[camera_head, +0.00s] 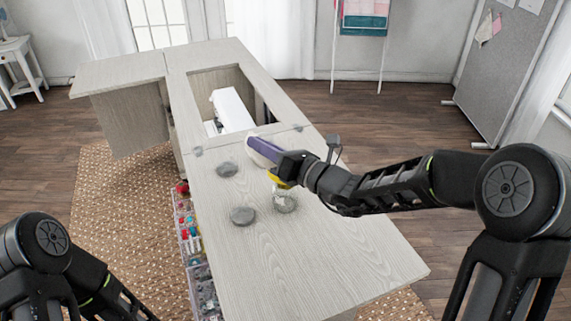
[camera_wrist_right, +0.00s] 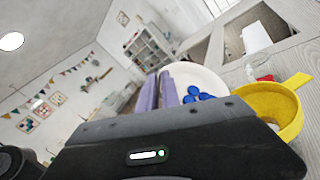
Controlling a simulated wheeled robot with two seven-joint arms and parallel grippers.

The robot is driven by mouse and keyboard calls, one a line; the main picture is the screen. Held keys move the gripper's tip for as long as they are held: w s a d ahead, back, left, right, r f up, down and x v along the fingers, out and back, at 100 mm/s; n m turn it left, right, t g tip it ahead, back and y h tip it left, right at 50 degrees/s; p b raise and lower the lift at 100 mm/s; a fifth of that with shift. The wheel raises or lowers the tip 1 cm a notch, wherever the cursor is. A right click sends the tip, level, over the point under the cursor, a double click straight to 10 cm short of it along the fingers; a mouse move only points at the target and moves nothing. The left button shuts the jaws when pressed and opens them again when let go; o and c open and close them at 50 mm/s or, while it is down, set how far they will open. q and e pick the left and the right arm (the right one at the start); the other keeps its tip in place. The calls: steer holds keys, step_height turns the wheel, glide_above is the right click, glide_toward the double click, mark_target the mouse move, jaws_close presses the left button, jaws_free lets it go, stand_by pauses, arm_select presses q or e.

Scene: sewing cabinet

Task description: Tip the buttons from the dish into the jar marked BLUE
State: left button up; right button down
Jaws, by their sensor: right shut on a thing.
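My right gripper (camera_head: 265,150) has purple fingers and is above the cabinet top. In the right wrist view its fingers (camera_wrist_right: 159,93) are shut at the rim of a white dish (camera_wrist_right: 205,78). Several blue buttons (camera_wrist_right: 203,97) lie in the dish, close to the fingers. A yellow funnel (camera_wrist_right: 272,103) with a tab is beside the dish in the wrist view. In the head view the funnel (camera_head: 276,181) is partly hidden under my gripper, above a clear round shape (camera_head: 285,203) that may be a jar. No BLUE marking is readable. My left gripper is out of view.
Two grey, see-through round shapes (camera_head: 227,169) (camera_head: 243,215) are on the cabinet top (camera_head: 310,255), left of the funnel. A white machine (camera_head: 232,110) sits in the cabinet opening. Bins of coloured supplies (camera_head: 190,235) line the left side. The near top is clear.

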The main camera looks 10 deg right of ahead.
steer(key=shift+w+d+r+m+t+y, duration=0.2)
steer(key=shift+d+r+m+t, duration=0.15)
steer(key=shift+d+m, duration=0.35)
steer(key=shift+w+d+r+m+t+y, duration=0.1)
steer(key=shift+d+r+m+t+y, duration=0.1)
steer(key=shift+d+m+t, duration=0.45)
stand_by(0.7)
steer(key=shift+m+g, duration=0.25)
steer(key=shift+g, duration=0.05)
steer(key=shift+d+f, duration=0.2)
steer(key=shift+d, duration=0.1)
steer(key=shift+w+d+f+m+b, duration=0.1)
steer(key=shift+d+f+m+b, duration=0.05)
steer(key=shift+d+m+b, duration=0.2)
steer(key=shift+d+f+m, duration=0.15)
steer(key=shift+d+m, duration=0.1)
steer(key=shift+m, duration=0.1)
steer(key=shift+w+d+f+t+b, duration=0.15)
steer(key=shift+d+t+b, duration=0.15)
steer(key=shift+t, duration=0.2)
steer(key=shift+w+d+m+t+h, duration=0.15)
steer(key=shift+d+m+t, duration=0.3)
steer(key=shift+d+m, duration=0.45)
steer(key=shift+w+d+m+t+h, duration=0.15)
steer(key=shift+d+m+t, duration=0.3)
steer(key=shift+m, duration=0.75)
steer(key=shift+a, duration=0.1)
